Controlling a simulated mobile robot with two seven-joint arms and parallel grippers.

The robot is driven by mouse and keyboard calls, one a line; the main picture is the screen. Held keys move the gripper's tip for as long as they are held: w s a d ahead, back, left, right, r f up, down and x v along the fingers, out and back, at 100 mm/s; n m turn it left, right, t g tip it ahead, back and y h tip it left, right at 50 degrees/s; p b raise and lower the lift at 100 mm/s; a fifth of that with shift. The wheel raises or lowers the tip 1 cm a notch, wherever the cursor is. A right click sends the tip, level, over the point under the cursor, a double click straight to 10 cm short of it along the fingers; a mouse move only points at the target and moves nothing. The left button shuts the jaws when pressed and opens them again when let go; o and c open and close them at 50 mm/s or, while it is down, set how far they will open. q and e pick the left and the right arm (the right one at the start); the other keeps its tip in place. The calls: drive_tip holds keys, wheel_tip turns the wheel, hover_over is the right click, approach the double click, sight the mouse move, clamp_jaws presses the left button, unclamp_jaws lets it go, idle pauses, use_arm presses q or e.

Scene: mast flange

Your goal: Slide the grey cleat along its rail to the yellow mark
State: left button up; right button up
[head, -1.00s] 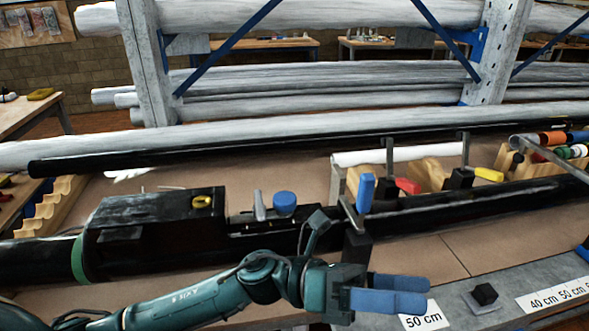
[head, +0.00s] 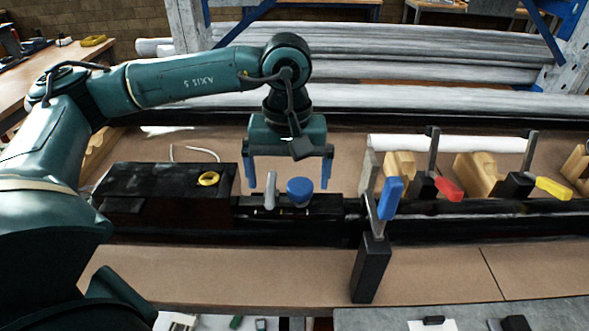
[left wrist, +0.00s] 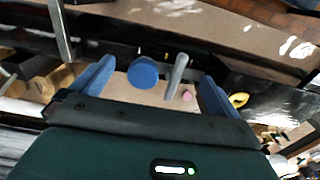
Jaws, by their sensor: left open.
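The grey cleat (head: 269,191) is a small upright grey piece on the dark rail (head: 330,207); a round blue knob (head: 300,188) stands right of it. My left gripper (head: 288,184) points down, open and empty, with blue fingers showing either side of both. In the left wrist view, the cleat (left wrist: 177,76) and blue knob (left wrist: 142,72) appear between the fingers, apart from them. I cannot tell the finger height above the rail. A yellow mark is not clear; small pale spots show on the rail front. My right gripper is not in view.
A black box (head: 160,188) with a yellow ring (head: 208,179) on it stands left of the rail. A blue-handled clamp (head: 371,262) stands close at its right, then red- and yellow-handled clamps and wooden blocks. The brown bench front (head: 220,275) is bare.

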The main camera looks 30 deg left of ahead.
sight(271, 193)
use_arm(q)
drive_tip(key=shift+f+b, duration=1.6)
drive_tip(key=shift+f, duration=1.55)
drive_tip(key=shift+d, duration=0.1)
clamp_jaws()
